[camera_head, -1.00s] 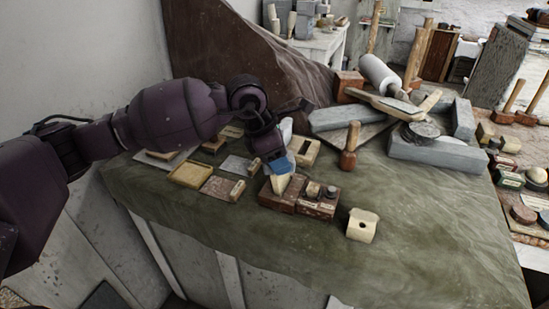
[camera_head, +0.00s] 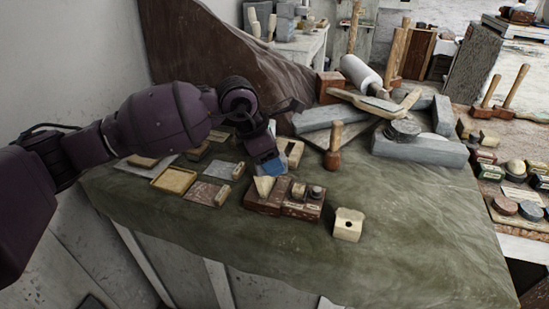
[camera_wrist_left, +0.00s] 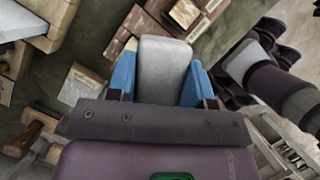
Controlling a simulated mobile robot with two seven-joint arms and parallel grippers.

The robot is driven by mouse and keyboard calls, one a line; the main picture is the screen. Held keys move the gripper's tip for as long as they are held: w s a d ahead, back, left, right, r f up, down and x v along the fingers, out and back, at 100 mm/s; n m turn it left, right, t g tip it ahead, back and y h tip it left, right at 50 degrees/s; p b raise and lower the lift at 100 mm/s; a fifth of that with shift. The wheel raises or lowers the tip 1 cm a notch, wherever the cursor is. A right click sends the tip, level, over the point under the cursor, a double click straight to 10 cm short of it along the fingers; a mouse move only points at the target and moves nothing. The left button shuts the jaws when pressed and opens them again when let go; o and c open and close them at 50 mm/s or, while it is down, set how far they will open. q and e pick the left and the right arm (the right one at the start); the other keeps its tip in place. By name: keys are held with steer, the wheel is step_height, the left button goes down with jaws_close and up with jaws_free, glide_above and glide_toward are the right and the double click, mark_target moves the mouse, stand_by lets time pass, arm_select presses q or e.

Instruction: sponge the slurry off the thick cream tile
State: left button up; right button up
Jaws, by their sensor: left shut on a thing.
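My left gripper (camera_head: 267,168), with blue fingertips, is shut on a pale block (camera_wrist_left: 165,68). It is above the left part of a dark red-brown box (camera_head: 287,207). In the head view the pale tip of the block (camera_head: 264,187) shows below the fingers; I cannot tell whether it touches the box. A yellowish cream tile (camera_head: 174,179) lies flat on the green cloth to the left of the box. I cannot make out slurry on it. I cannot tell whether the held block is a sponge. My right gripper is not in view.
A cream block with a hole (camera_head: 348,224) stands right of the box. A brown tile (camera_head: 207,192) lies between the cream tile and the box. A mallet (camera_head: 333,155) and grey stone slabs (camera_head: 420,148) are behind. The front right of the green cloth (camera_head: 420,240) is clear.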

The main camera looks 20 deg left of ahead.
arm_select(q)
steer(key=shift+s+a+f, duration=0.1)
steer(key=shift+s+a, duration=0.3)
steer(key=shift+a, duration=0.25)
steer(key=shift+s+a+p, duration=0.35)
steer(key=shift+s+a, duration=0.1)
steer(key=shift+a, duration=0.35)
steer(key=shift+w+d+r, duration=0.15)
steer(key=shift+r, duration=0.1)
steer(key=shift+w+d+r, duration=0.4)
steer(key=shift+d+r, duration=0.2)
steer(key=shift+d, duration=0.2)
